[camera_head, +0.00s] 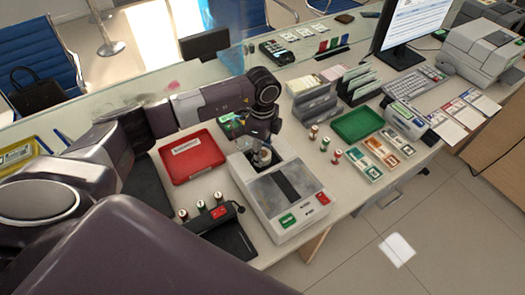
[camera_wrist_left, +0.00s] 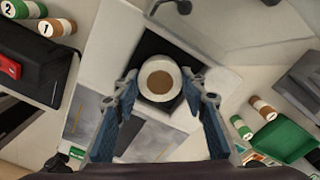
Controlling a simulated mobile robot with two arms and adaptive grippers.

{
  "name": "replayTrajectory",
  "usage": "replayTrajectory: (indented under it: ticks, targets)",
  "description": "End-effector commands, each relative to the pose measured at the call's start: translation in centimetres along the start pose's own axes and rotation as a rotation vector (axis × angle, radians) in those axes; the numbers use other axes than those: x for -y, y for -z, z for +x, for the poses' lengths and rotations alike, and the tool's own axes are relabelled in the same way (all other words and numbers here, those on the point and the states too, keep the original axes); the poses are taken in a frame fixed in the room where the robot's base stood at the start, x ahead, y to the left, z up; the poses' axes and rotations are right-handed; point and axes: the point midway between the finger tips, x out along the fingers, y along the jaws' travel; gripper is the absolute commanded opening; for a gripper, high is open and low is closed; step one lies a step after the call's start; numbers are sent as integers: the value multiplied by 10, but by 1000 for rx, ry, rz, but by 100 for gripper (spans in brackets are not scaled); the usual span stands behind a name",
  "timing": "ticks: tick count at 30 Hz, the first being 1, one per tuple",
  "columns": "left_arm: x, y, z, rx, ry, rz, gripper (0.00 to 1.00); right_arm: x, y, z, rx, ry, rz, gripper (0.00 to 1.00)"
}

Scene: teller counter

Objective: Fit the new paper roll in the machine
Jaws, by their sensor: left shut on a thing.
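The machine (camera_head: 262,211) is a white box on the counter with a grey lid, a green label and a red label. Its dark bay (camera_wrist_left: 150,48) is open at the back end. The white paper roll (camera_wrist_left: 158,64) with a brown core shows in the wrist view over this bay. My left gripper (camera_wrist_left: 160,82) is shut on the roll, one finger on each side of it. In the head view the gripper (camera_head: 262,146) is over the bay and partly hides the roll (camera_head: 264,157). I cannot tell whether the roll touches the bay floor. My right gripper is not in view.
A red tray (camera_head: 190,158) stands left of the machine and a green tray (camera_head: 358,124) to its right. Small coloured rolls (camera_head: 325,143) stand on both sides. A black device (camera_head: 209,218) lies front left. A glass screen runs behind.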

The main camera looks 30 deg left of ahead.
Motion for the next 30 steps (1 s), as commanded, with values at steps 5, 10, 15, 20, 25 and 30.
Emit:
replayTrajectory:
  ticks: [5, 10, 15, 20, 25, 30]
  targets:
    - [0, 0, 3, 0, 0, 0, 46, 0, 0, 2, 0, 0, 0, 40]
    - [0, 0, 3, 0, 0, 0, 46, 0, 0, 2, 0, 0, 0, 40]
    - [0, 0, -2, -1, 0, 0, 46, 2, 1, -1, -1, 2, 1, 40]
    - [2, 1, -20, -2, 5, 2, 46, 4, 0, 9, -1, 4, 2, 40]
    - [2, 0, -56, -2, 6, 2, 46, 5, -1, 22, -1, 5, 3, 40]
    - [2, 0, -91, -1, 5, 1, 46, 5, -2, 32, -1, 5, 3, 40]
